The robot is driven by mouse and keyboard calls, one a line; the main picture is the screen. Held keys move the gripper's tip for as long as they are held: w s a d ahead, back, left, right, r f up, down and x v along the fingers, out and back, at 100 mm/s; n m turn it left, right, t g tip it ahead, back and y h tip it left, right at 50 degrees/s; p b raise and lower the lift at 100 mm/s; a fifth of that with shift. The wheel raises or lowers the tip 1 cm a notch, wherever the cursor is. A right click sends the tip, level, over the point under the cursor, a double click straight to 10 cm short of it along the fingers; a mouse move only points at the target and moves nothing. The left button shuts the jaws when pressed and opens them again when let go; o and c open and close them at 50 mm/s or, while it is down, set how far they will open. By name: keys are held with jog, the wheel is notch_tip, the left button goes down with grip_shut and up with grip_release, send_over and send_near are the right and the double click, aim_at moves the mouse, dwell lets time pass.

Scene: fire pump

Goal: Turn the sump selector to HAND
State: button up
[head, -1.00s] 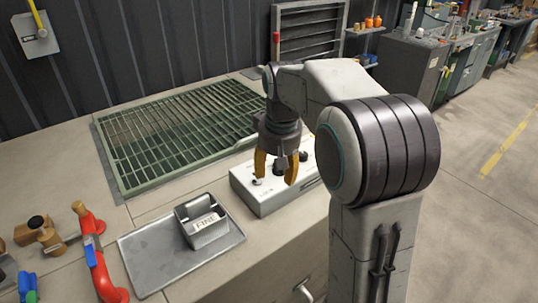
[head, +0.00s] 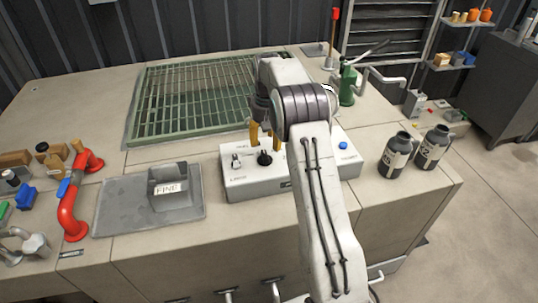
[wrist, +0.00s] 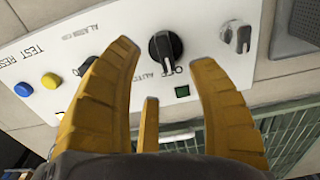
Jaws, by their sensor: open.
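The grey-white control box (head: 245,183) stands on the bench, with a black selector knob (head: 264,158) on its sloped top. In the wrist view this knob (wrist: 165,46) has a white mark, with lettering beside it that seems to include OFF and AUTO. I cannot read a HAND label. My gripper (head: 265,138) is open and empty over the box, its yellow fingers pointing down. In the wrist view the knob appears between the fingertips (wrist: 165,56); contact is not visible. A second dark knob (wrist: 88,66) is partly hidden behind one finger.
A silver switch (head: 236,161) sits left of the black knob. The box also has a blue button (head: 343,145) and a yellow button (wrist: 22,89). A grey tray (head: 125,205) lies left, a green grating (head: 190,95) behind, and two dark bottles (head: 396,155) stand right.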

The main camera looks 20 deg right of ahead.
aim_at(267, 155)
jog(key=shift+f, duration=3.45)
jog(key=shift+c, duration=0.2)
grip_shut()
